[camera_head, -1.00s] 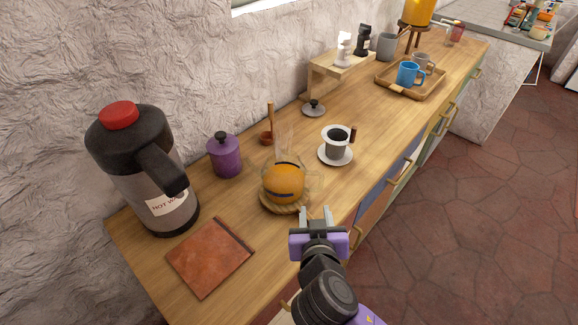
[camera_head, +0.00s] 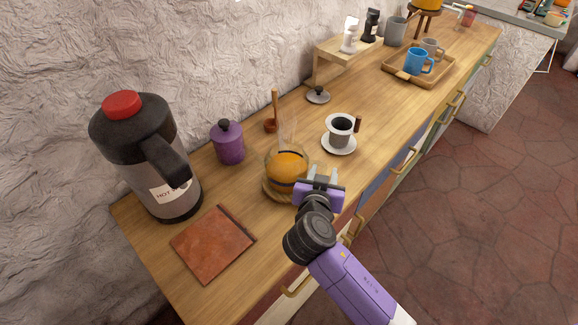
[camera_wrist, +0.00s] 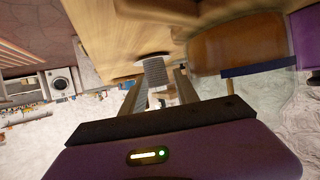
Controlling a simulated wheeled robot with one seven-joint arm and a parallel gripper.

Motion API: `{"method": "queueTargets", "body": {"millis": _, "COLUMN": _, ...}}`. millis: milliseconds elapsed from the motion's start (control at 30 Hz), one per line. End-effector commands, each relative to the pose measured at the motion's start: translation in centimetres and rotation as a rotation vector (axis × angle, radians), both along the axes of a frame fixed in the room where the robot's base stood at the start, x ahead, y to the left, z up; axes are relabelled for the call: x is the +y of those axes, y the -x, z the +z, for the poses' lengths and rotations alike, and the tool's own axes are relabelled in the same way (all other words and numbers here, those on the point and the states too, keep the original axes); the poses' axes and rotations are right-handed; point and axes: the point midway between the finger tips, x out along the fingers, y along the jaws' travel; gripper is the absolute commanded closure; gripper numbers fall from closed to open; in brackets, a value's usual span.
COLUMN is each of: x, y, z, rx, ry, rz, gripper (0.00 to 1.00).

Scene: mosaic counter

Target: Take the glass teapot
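The glass teapot (camera_head: 287,168), holding an amber filling with a dark band, stands on a round woven mat (camera_head: 270,192) on the wooden counter. My gripper (camera_head: 325,172) is just to the right of the teapot in the head view, with its fingers apart and nothing held. In the wrist view my gripper (camera_wrist: 158,88) points past the teapot (camera_wrist: 238,45), which lies to the right of both fingers. Whether the gripper touches the glass cannot be told.
A hot water flask (camera_head: 150,160), a purple canister (camera_head: 228,143) and a brown board (camera_head: 213,245) are left of the teapot. A cup on a white saucer (camera_head: 340,146) stands behind my gripper. A grey lid (camera_head: 318,95) lies farther back. The counter's front edge is close on the right.

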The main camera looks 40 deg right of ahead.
Motion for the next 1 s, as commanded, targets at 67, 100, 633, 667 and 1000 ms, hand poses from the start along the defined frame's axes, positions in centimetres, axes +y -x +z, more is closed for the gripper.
{"method": "queueTargets", "body": {"millis": 67, "x": -0.08, "y": -0.04, "z": -0.06, "rx": 0.000, "ry": 0.000, "rz": 0.000, "gripper": 0.63}}
{"method": "queueTargets", "body": {"millis": 100, "x": -0.08, "y": -0.04, "z": -0.07, "rx": 0.000, "ry": 0.000, "rz": 0.000, "gripper": 0.63}}
{"method": "queueTargets", "body": {"millis": 633, "x": -0.05, "y": 0.00, "z": -0.06, "rx": 0.001, "ry": 0.000, "rz": 0.000, "gripper": 1.00}}
{"method": "queueTargets", "body": {"millis": 667, "x": -0.05, "y": 0.01, "z": -0.07, "rx": 0.001, "ry": 0.000, "rz": 0.000, "gripper": 1.00}}
{"method": "queueTargets", "body": {"millis": 1000, "x": -0.03, "y": 0.00, "z": -0.07, "rx": 0.001, "ry": 0.000, "rz": 0.000, "gripper": 1.00}}
